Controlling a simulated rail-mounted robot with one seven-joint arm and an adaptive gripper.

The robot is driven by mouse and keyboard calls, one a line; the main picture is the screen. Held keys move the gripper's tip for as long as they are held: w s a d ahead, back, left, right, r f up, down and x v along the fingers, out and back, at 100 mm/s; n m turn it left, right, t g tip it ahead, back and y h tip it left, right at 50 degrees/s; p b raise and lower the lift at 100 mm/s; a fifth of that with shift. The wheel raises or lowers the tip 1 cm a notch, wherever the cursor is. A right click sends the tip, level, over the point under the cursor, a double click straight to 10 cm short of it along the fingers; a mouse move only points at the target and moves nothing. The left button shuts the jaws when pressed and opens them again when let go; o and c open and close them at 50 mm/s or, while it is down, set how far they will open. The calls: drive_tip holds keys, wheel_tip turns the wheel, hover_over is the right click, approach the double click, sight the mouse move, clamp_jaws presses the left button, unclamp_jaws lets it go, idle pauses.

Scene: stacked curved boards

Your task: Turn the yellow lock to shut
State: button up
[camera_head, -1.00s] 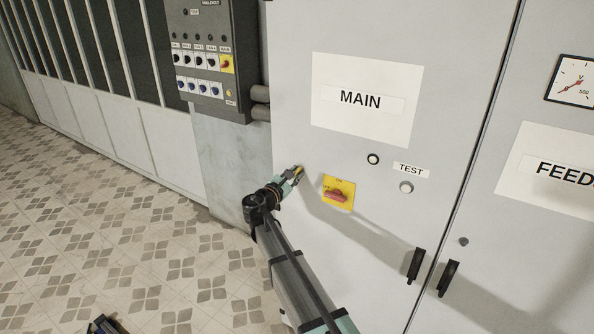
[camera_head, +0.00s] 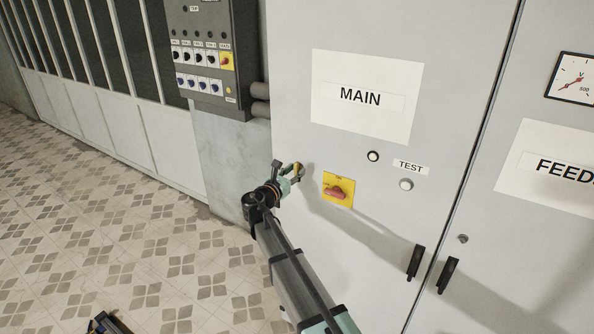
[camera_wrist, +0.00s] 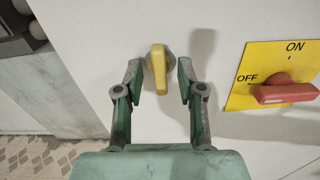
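The yellow lock (camera_wrist: 158,68) is a small yellow handle on a round grey base on the cabinet door. In the wrist view its handle points nearly straight down, towards my gripper. My gripper (camera_wrist: 160,80) is open, with one finger on each side of the handle and a visible gap on both sides. In the head view my gripper (camera_head: 287,168) is at the left part of the MAIN door (camera_head: 290,100), and the lock (camera_head: 298,168) is partly hidden by it.
A red rotary switch on a yellow ON/OFF plate (camera_head: 338,190) is right of the lock; it also shows in the wrist view (camera_wrist: 285,93). Black door handles (camera_head: 415,263) are lower right. A grey control box (camera_head: 212,60) hangs at left. Tiled floor is open at left.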

drive_tip(key=v, duration=0.6)
drive_tip(key=shift+s, duration=0.35)
drive_tip(key=shift+a, duration=0.15)
drive_tip(key=s+d+f+m+g+y+b, duration=0.1)
drive_tip(key=s+d+f+m+g, duration=0.45)
drive_tip(key=f, duration=0.75)
drive_tip(key=s+d+f+m+g+y+b, duration=0.1)
drive_tip(key=s+d+f+m+g, duration=0.2)
drive_tip(key=s+d+f+m, duration=0.7)
drive_tip(key=s+f+m+g+y+b, duration=0.1)
drive_tip(key=s+f+m+g, duration=0.3)
drive_tip(key=f, duration=1.2)
drive_tip(key=s+d+f+m+g+y+b, duration=0.1)
drive_tip(key=s+d+f+m+g+b, duration=0.1)
drive_tip(key=s+f, duration=0.6)
drive_tip(key=s+d+f+m+g+y+b, duration=0.2)
drive_tip(key=s+f, duration=0.6)
drive_tip(key=s, duration=1.1)
drive_tip(key=s+d+f+m+g+y+b, duration=0.2)
drive_tip(key=s+d+f+m+g, duration=0.4)
drive_tip(key=s, duration=0.7)
wheel_tip(320, 180, down, 2)
drive_tip(key=shift+s+d+f+b, duration=0.1)
drive_tip(key=shift+s+d+b, duration=0.2)
drive_tip(key=shift+d+b, duration=0.4)
